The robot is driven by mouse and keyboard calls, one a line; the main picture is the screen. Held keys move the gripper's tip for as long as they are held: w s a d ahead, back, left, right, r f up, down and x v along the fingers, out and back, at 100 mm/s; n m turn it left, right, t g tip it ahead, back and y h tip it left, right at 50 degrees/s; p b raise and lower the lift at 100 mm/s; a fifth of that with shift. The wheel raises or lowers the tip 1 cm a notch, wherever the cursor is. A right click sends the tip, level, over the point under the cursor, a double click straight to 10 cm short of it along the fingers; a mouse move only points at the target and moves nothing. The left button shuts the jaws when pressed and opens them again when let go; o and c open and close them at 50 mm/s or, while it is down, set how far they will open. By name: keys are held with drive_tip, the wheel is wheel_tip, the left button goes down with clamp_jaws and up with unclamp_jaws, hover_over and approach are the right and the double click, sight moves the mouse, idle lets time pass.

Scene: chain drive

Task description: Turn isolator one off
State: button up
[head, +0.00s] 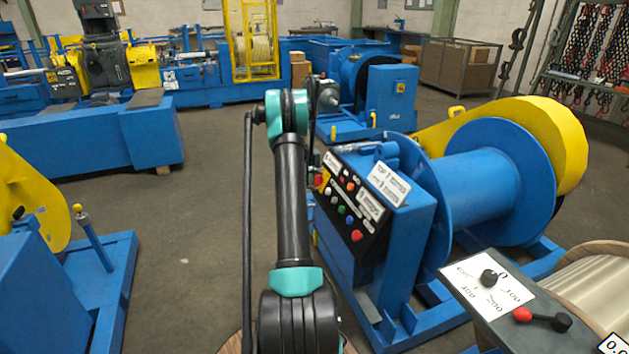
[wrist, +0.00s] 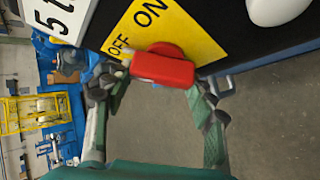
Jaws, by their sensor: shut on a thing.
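In the wrist view the isolator is a red handle (wrist: 162,70) on a yellow plate (wrist: 190,30) lettered OFF and ON. The handle's bar lies across the picture, its left end just below the word OFF. Which mark it points at I cannot tell for sure. My gripper (wrist: 160,84) has one finger at each end of the bar and is shut on it. In the head view the red and yellow isolator (head: 319,181) shows at the left edge of the black control panel (head: 350,208). My arm hides most of my gripper there.
The panel sits on a blue cabinet (head: 400,235) beside a large blue drum (head: 480,190). Several coloured buttons are close to the isolator.

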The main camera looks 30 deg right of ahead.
drive_tip(key=shift+n+g+y, duration=0.4)
drive_tip(key=shift+n+y, duration=0.2)
drive_tip(key=shift+n, duration=0.4)
drive_tip(key=shift+a+f, duration=0.1)
drive_tip(key=o, duration=1.2)
drive_tip(key=v, duration=1.2)
